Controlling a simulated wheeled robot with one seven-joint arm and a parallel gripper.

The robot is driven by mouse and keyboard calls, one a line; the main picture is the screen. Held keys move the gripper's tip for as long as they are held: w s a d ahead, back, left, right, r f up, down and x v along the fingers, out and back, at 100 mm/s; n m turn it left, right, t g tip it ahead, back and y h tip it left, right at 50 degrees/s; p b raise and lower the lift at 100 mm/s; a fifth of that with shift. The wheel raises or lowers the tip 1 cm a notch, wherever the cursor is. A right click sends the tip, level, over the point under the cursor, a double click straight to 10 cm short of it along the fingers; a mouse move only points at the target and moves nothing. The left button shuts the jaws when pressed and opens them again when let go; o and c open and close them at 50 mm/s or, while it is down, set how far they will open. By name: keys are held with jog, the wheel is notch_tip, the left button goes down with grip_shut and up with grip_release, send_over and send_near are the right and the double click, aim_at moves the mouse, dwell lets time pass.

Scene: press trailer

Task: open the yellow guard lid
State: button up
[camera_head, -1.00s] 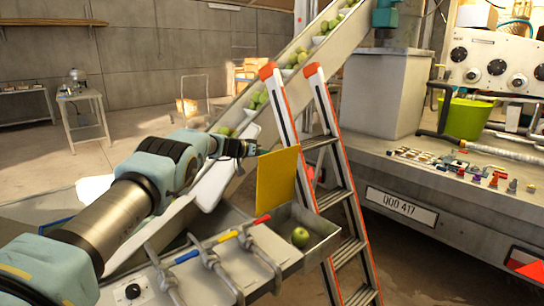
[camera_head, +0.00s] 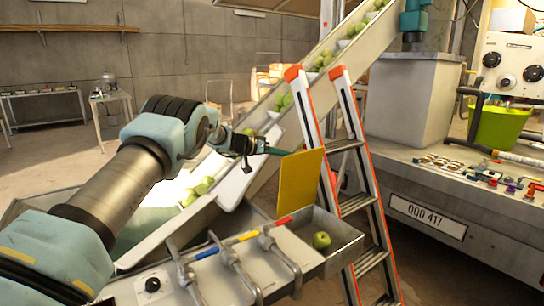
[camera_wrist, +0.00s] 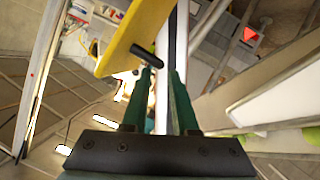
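The yellow guard lid (camera_head: 299,183) stands raised and near upright above the metal tray (camera_head: 345,236), whose inside is open to view with a green apple (camera_head: 321,240) in it. My gripper (camera_head: 280,151) is at the lid's upper left edge. In the wrist view the lid (camera_wrist: 132,38) fills the upper middle, with a dark handle bar (camera_wrist: 143,53) at its lower edge. The green fingers of my gripper (camera_wrist: 162,72) are apart. The handle's end lies by the left fingertip; I cannot tell whether they touch.
An orange-and-grey stepladder (camera_head: 352,205) stands just right of the lid. A conveyor (camera_head: 305,95) with green apples slopes up behind it. Pipe clamps with coloured handles (camera_head: 245,237) line the tray's front. A trailer bed (camera_head: 450,205) is at the right.

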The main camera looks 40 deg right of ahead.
jog(key=b+v, duration=0.1)
jog(key=v, duration=0.3)
jog(key=shift+a+r, duration=0.1)
jog(key=shift+a, duration=0.25)
jog(key=shift+w, duration=0.1)
